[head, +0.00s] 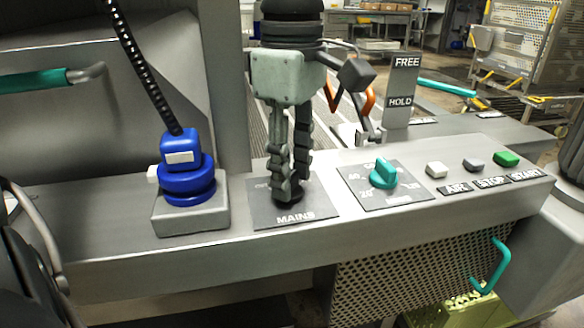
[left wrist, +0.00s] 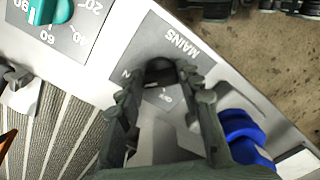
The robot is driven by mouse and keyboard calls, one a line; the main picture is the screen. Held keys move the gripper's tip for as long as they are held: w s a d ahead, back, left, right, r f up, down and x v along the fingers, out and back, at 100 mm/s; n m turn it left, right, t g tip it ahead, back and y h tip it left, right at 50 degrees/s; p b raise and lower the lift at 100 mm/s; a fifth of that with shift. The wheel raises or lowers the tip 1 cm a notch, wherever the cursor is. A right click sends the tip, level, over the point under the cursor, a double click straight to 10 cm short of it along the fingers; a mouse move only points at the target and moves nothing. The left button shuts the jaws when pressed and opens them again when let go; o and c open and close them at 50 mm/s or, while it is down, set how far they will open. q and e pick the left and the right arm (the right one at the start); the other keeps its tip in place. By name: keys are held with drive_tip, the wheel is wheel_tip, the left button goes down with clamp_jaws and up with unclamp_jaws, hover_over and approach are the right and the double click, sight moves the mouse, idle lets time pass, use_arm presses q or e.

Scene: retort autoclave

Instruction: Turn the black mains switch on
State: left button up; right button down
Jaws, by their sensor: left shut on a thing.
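The black mains switch (head: 259,198) is a round knob on the dark plate marked MAINS (head: 318,212), on the sloping grey console. My left gripper (head: 283,190) comes down from above with its fingers around the knob and is shut on it. The fingers hide part of the knob and of the plate's lettering. In the left wrist view the knob (left wrist: 160,70) sits between the two fingertips (left wrist: 158,82), with the plate (left wrist: 160,38) beneath it. The knob's pointer direction cannot be made out clearly. My right gripper is not in view.
A teal dial (head: 383,174) stands right of the plate. White, grey and green buttons (head: 507,158) are further right. A blue connector (head: 186,180) with a black cable stands close on the left. Behind is a post marked FREE and HOLD (head: 402,88).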

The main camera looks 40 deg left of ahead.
use_arm(q)
drive_tip(key=shift+m, duration=0.5)
drive_tip(key=o, duration=1.2)
drive_tip(key=shift+c, duration=0.2)
wheel_tip(320, 180, up, 12)
